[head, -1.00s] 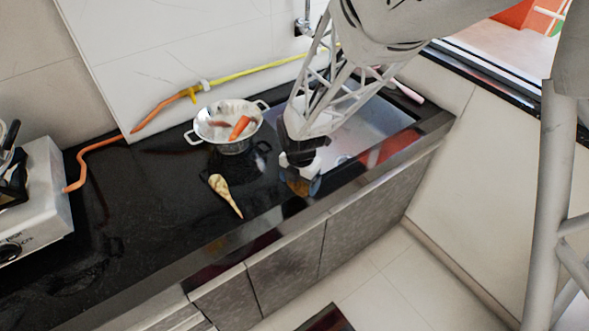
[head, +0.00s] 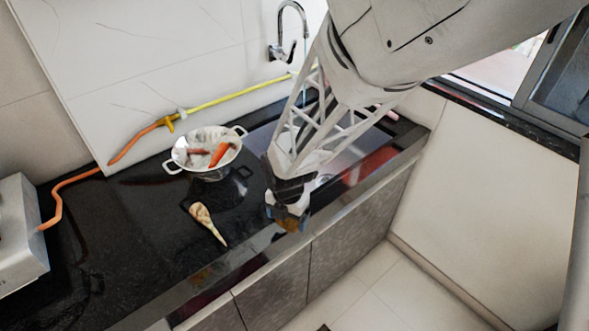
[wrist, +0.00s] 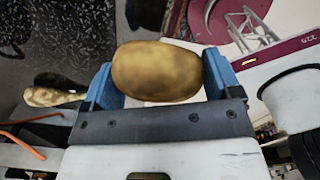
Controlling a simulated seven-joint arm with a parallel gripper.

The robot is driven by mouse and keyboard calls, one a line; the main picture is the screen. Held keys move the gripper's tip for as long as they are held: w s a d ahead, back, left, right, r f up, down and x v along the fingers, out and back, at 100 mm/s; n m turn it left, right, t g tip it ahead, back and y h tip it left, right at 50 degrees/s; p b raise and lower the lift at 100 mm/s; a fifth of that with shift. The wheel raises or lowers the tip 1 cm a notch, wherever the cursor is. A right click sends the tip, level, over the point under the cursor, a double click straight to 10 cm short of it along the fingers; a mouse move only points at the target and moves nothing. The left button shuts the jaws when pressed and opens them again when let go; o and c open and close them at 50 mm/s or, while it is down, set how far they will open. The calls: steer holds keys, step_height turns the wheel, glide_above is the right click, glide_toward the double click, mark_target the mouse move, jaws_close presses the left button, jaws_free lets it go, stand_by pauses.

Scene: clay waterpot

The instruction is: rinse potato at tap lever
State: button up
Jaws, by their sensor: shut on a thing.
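My gripper (head: 288,212) is shut on a brown potato (wrist: 157,71), held between two blue fingers in the wrist view. In the head view the potato (head: 291,224) shows only partly below the gripper, near the front edge of the black counter. A curved metal tap (head: 289,22) is on the back wall, above and behind my gripper. A thin pale streak under its spout could be water; I cannot tell for sure. The sink (head: 345,162) lies to the right of the gripper, partly hidden by my arm. The tap's lever is not clear.
A white colander (head: 176,157) with carrots (head: 219,154) stands left of the gripper. A parsnip (head: 207,222) lies on the counter (head: 135,225) in front of it. A yellow and orange hose (head: 225,97) runs along the wall. A white appliance (head: 18,235) stands far left.

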steer(key=w+d+r+t, duration=0.2)
steer(key=w+r, duration=0.3)
steer(key=w, duration=0.8)
steer(key=w+d+r+t+y, duration=0.1)
steer(key=w+r, duration=0.5)
steer(key=w, duration=0.7)
steer(key=w+d+r+t, duration=0.2)
steer(key=w+r, duration=0.4)
steer(key=w, duration=0.7)
steer(key=shift+d+t, duration=0.3)
steer(key=shift+w, duration=0.15)
steer(key=w+a+f, duration=0.1)
steer(key=w, duration=0.5)
steer(key=w+a+f, duration=0.1)
steer(key=w+a, duration=0.1)
steer(key=w, duration=0.5)
steer(key=shift+w+a+f, duration=0.15)
steer(key=shift+f, duration=0.25)
steer(key=shift+w+d, duration=0.15)
steer(key=shift+d, duration=0.45)
steer(key=shift+a, duration=0.6)
steer(key=shift+s, duration=0.3)
